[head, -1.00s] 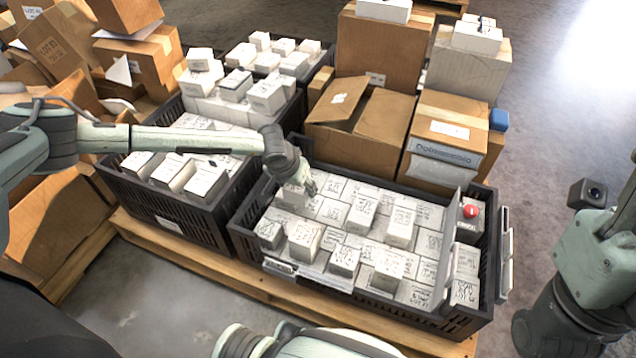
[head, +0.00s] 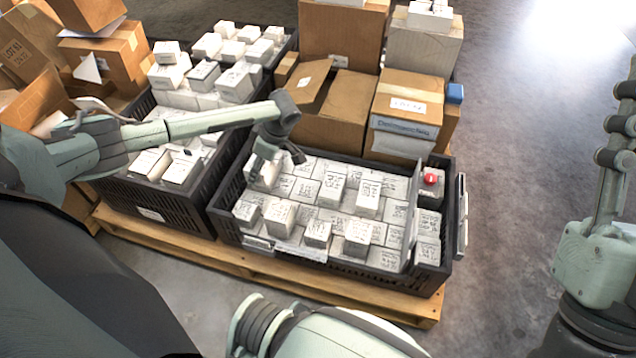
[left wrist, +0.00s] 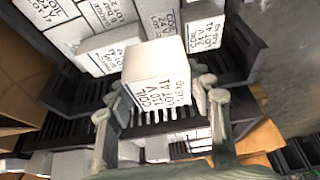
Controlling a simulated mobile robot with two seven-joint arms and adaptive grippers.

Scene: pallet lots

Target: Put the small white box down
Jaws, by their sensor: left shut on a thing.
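The small white box (left wrist: 155,72) is between the fingers of my left gripper (left wrist: 160,95) in the left wrist view, with black print on its side. In the head view my left gripper (head: 277,157) is shut on this box (head: 263,172) at the back left corner of the front black crate (head: 222,205). The box appears close above the crate's white boxes; I cannot tell whether it touches them. The gripper hides part of it. My right gripper is not in view.
The front crate holds several white boxes (head: 279,218), some standing higher, and a red button (head: 431,178) at its right end. Another black crate (head: 192,215) stands left. Cardboard boxes (head: 405,105) stand behind. Both crates are on a wooden pallet (head: 330,292). Floor is free at right.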

